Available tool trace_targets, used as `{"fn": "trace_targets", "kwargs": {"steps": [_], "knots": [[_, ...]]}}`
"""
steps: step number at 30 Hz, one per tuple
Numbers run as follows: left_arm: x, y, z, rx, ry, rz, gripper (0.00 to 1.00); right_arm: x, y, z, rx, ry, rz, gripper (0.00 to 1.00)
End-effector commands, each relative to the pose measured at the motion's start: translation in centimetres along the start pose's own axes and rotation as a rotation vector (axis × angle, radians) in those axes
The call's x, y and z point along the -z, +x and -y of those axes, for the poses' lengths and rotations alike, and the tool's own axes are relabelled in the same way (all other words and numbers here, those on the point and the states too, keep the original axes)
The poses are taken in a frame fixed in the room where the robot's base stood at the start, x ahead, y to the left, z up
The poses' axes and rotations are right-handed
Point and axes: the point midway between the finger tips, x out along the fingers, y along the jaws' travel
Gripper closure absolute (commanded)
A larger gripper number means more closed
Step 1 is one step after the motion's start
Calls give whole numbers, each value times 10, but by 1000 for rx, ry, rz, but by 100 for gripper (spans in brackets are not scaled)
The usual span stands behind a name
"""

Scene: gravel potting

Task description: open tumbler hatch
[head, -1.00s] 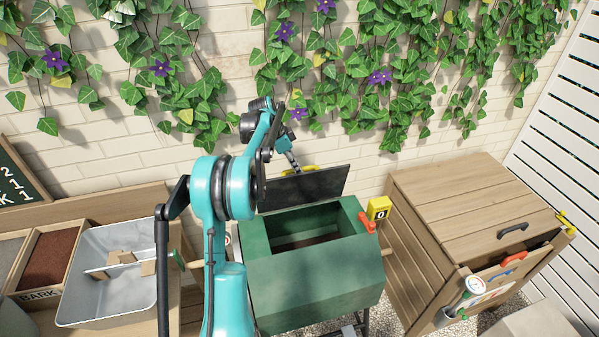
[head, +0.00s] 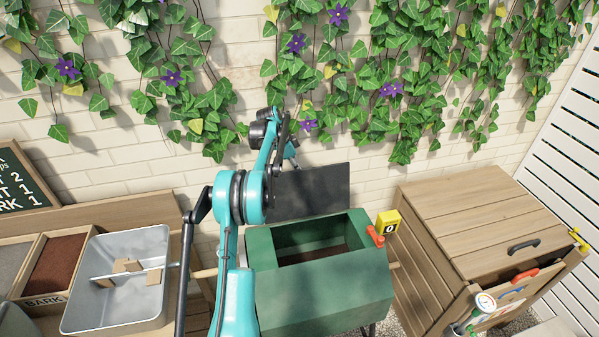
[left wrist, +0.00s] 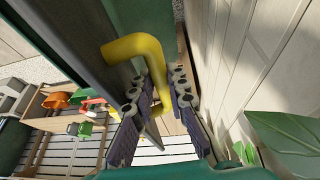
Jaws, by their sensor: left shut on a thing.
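The green tumbler (head: 320,290) stands with its dark hatch panel (head: 308,192) swung up along the back edge, leaving the top opening (head: 310,243) uncovered. The dark interior shows through it. In the left wrist view my left gripper (left wrist: 165,88) is shut on the yellow hatch handle (left wrist: 135,46), with its fingers on both sides of the bar. In the head view the left arm reaches behind the hatch, which hides the fingers and handle. My right gripper is in neither view.
A brick wall with ivy (head: 300,60) rises close behind the hatch. A yellow counter marked 0 (head: 388,222) and a red latch (head: 375,237) sit at the tumbler's right end. A wooden cabinet (head: 470,225) stands right; a metal tub (head: 118,320) stands left.

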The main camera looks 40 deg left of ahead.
Motion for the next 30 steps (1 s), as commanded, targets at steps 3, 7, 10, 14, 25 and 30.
{"fn": "trace_targets", "kwargs": {"steps": [3, 7, 10, 14, 25, 30], "knots": [[-3, 6, 3, 8, 1, 6, 100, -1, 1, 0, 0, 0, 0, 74], [-3, 6, 3, 9, 0, 5, 100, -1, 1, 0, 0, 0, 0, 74], [-3, 6, 3, 10, 0, 5, 75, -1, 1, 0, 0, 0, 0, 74], [-3, 6, 3, 9, 0, 5, 63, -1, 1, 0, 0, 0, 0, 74], [-1, 4, 2, 7, 1, 2, 63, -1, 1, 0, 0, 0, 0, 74], [0, 3, 2, 6, 1, 0, 63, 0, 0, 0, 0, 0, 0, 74]]}}
